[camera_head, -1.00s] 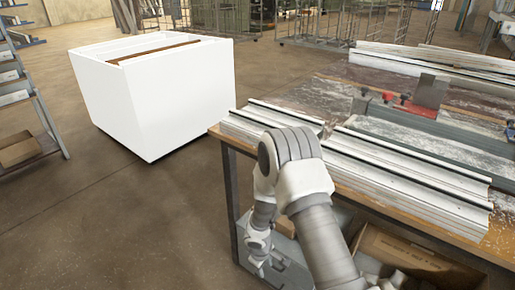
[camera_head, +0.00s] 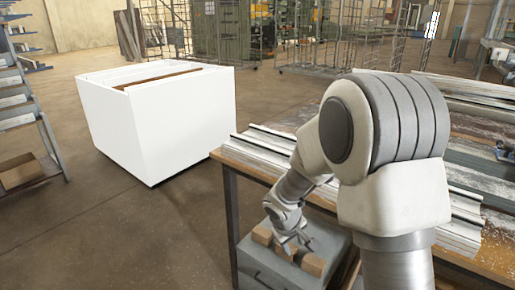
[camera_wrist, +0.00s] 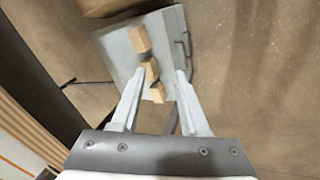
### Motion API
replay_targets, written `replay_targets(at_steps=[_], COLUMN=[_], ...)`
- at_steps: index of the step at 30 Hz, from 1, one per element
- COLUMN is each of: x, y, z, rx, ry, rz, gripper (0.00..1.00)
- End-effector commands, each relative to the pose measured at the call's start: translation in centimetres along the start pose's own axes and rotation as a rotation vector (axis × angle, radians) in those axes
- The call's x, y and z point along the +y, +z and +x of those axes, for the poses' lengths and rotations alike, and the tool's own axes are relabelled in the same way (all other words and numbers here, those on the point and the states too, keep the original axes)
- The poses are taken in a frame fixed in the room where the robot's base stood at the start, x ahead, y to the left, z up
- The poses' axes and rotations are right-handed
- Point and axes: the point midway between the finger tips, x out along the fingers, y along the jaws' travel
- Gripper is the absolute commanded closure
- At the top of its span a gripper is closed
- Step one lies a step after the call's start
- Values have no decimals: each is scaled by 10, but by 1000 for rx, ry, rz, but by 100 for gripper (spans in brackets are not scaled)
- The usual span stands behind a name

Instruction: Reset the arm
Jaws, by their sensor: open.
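My gripper (camera_head: 297,246) hangs beside the front of the workbench, above a grey box with a handle (camera_head: 262,264). In the wrist view my gripper (camera_wrist: 160,74) has its two fingers spread apart, with nothing held between them. Several small wooden blocks (camera_wrist: 139,40) lie on top of the grey box, seen between and beyond the fingers. Blocks also show in the head view (camera_head: 312,265). I cannot tell how far the fingertips are above them. My raised arm hides much of the bench top, including the clamp area.
The workbench (camera_head: 232,158) carries long white profiles (camera_head: 262,142) along its front. A large white bin (camera_head: 160,118) stands on the floor at the left, with clear floor around it. A shelf rack (camera_head: 25,115) stands at the far left. Metal cages (camera_head: 310,40) stand behind.

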Motion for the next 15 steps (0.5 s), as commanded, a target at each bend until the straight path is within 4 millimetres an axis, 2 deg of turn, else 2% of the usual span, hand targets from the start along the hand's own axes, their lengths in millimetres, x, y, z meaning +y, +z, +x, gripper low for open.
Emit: replay_targets(at_steps=[1, 6, 15], x=[11, 34, 49], y=[4, 28, 82], z=[-20, -76, -161], rx=[11, 26, 67], ry=[11, 26, 10], rz=[35, 147, 330], gripper=[55, 55, 55])
